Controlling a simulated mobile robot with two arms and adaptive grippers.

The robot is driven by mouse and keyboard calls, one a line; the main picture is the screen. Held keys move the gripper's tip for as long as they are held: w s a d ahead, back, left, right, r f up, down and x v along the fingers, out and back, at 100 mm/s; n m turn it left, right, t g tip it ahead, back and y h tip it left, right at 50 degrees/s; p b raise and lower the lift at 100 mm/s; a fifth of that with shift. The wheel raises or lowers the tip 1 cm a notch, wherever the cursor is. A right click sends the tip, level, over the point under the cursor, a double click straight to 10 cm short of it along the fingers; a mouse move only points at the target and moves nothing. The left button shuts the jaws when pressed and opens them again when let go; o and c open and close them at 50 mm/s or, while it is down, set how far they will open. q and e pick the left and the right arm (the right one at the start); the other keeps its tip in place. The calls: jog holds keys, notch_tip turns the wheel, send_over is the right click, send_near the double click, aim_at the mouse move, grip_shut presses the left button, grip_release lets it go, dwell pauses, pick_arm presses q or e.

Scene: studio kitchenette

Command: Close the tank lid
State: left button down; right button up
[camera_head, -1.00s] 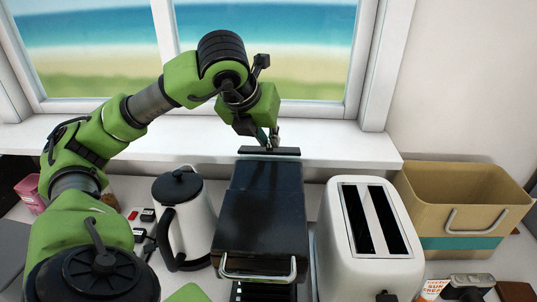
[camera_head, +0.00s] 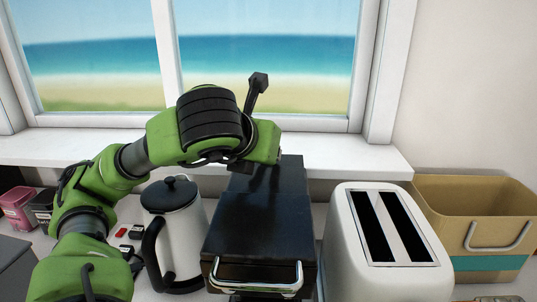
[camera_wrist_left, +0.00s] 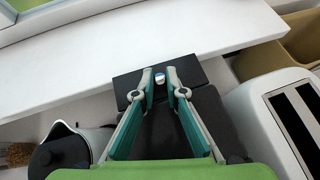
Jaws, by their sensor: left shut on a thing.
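The black coffee machine (camera_head: 262,222) stands on the counter, with a shiny metal handle at its front. The tank lid (camera_wrist_left: 128,88) is a dark panel at its back end, with a small silver knob (camera_wrist_left: 160,79) on it. My left gripper (camera_wrist_left: 160,76) has its teal fingers on either side of this knob and is shut on it. In the head view my left wrist is over the machine's back end and hides the fingers, the knob and part of the lid. I cannot tell whether the lid lies fully flat. My right gripper is not in view.
A white kettle with a black lid (camera_head: 176,228) stands close on the left. A white toaster (camera_head: 352,225) stands close on the right, with a tan and teal bin (camera_head: 485,215) beyond it. The window sill (camera_head: 345,155) runs behind the machine.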

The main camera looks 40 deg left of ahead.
pick_arm(q)
jog(key=c, duration=2)
grip_release()
jog(key=shift+c, duration=0.2)
notch_tip(320, 180, up, 10)
jog(key=shift+s+f, duration=0.15)
